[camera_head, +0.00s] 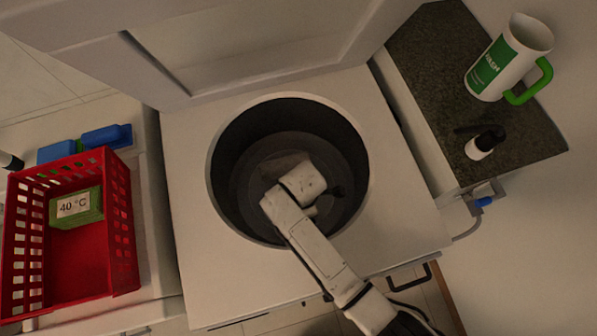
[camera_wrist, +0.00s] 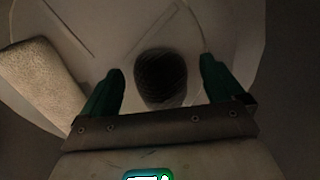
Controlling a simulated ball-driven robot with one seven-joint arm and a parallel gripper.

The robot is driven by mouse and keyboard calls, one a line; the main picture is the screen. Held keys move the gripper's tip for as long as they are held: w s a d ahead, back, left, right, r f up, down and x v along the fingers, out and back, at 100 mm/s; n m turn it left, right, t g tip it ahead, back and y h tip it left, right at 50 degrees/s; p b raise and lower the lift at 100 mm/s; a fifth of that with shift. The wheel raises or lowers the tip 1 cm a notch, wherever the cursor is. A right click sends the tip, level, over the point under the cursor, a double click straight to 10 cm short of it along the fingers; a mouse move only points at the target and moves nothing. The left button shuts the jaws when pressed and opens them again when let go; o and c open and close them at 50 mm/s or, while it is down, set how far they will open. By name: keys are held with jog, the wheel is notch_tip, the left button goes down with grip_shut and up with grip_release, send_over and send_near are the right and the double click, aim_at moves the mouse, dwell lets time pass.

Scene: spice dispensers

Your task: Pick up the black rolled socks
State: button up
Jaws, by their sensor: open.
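The black rolled socks (camera_wrist: 161,76) show in the wrist view as a dark, rounded bundle on the pale floor of the drum. My gripper (camera_wrist: 162,80) is open, with one green finger on each side of the socks as seen from the wrist. I cannot tell whether the fingers are level with the socks or still above them. In the head view my arm reaches down into the round drum (camera_head: 222,150), and the arm hides the gripper's fingers. A dark shape (camera_head: 338,191) shows beside my wrist there; I cannot tell what it is.
A light folded cloth (camera_wrist: 40,82) lies at the left in the wrist view. The drum wall surrounds my arm. A red basket (camera_head: 122,225) with a green "40 °C" box (camera_head: 76,207) stands at left. A white-green jug (camera_head: 497,65) and small bottle (camera_head: 481,146) stand at right.

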jog(key=shift+f, duration=0.2)
jog(key=c, duration=1.1)
jog(key=shift+c, duration=0.2)
jog(key=shift+r, duration=0.15)
